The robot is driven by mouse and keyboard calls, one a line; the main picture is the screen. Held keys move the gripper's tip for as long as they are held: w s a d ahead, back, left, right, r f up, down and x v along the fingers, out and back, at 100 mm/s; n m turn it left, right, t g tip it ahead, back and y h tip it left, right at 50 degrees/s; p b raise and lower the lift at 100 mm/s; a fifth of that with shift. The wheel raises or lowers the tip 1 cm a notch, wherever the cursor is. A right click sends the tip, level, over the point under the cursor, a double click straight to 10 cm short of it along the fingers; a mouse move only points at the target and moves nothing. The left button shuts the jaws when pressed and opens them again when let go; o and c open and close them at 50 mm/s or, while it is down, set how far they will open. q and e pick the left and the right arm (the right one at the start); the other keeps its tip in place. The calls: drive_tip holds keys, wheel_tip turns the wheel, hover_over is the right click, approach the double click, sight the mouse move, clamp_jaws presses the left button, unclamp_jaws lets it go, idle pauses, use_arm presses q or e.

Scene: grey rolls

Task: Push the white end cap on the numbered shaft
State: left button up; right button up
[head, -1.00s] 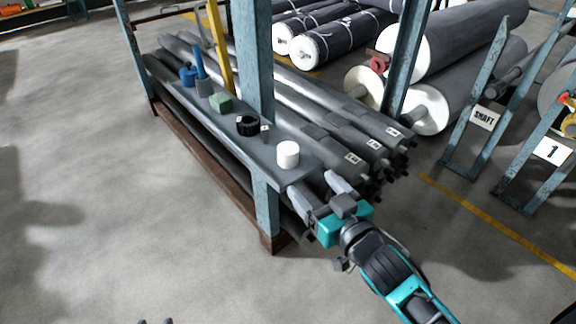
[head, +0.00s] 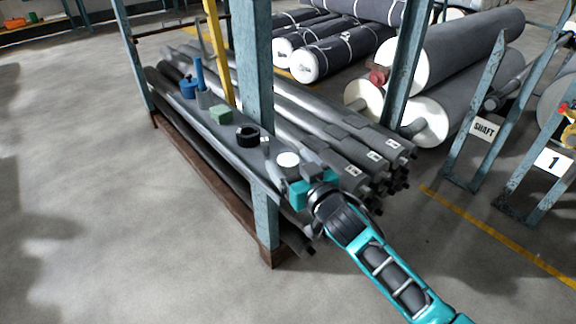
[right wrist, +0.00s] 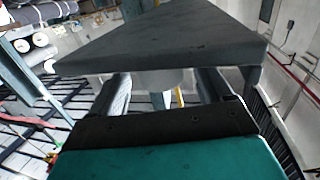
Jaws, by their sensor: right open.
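The white end cap (head: 288,159) stands at the near end of the grey shelf board (head: 222,135). My right gripper (head: 287,158) is open, with its fingers on either side of the cap. In the right wrist view a pale part of the cap (right wrist: 160,82) shows between the two fingers, beside the board's edge (right wrist: 165,68). I cannot tell whether the fingers touch it. Several grey shafts lie stacked behind the board. Small white labels mark a front shaft (head: 351,170), a middle shaft (head: 373,156) and a rear shaft (head: 392,145); their numbers are too small to read. My left gripper is out of view.
A black ring (head: 247,134), a green block (head: 221,115) and a blue object (head: 188,88) stand farther along the board. A blue rack post (head: 257,70) rises beside it. Signs read SHAFT (head: 484,129) and 1 (head: 553,162). The floor at left is clear.

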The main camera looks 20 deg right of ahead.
drive_tip(key=shift+w+a, duration=0.15)
drive_tip(key=shift+w, duration=0.55)
drive_tip(key=c, duration=1)
